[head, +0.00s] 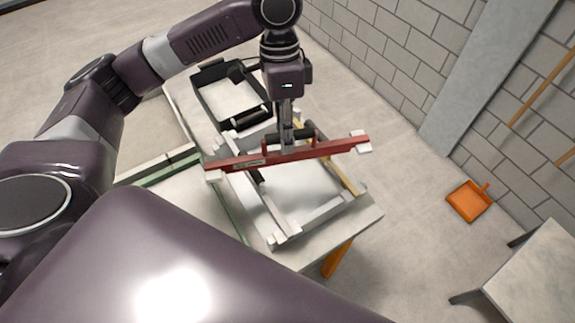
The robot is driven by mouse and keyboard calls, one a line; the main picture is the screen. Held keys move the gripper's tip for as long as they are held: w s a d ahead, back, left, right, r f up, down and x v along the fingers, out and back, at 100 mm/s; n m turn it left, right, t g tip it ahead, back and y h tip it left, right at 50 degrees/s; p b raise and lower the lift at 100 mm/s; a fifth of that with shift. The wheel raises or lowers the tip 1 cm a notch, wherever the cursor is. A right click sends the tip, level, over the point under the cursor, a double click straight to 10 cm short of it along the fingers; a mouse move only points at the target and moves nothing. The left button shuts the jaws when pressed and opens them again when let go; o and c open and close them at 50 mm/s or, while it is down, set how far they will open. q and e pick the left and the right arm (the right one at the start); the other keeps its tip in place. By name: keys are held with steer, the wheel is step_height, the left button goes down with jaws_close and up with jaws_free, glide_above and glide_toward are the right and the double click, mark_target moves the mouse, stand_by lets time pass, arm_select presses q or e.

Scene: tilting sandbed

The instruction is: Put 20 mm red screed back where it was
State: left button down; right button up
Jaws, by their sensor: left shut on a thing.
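The red screed (325,149) is a long red bar with pale end blocks and a small label. It spans across the white-grey frame on the table. My left gripper (289,138) points down from above and is shut on the dark handle at the middle of the red screed. I cannot tell whether the screed's ends touch the frame's rails or hang just above them. My right gripper is not in view.
A black frame (205,88) stands on the table behind. A green bar (170,168) lies at the left. The table (205,212) has a bare front-left part. An orange dustpan (468,201) is on the floor, with a grey bench (530,275) at the lower right and a block wall behind.

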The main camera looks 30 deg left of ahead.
arm_select(q)
steer(key=w+a+r+m+y+p, duration=0.2)
steer(key=w+a+r+m+p, duration=0.35)
steer(key=m, duration=0.85)
step_height(320, 180, down, 18)
steer(key=w+d, duration=0.1)
steer(key=shift+d, duration=0.3)
steer(key=shift+f, duration=0.3)
steer(key=shift+f, duration=0.25)
steer(key=c, duration=1.8)
jaws_free()
steer(key=shift+c, duration=0.2)
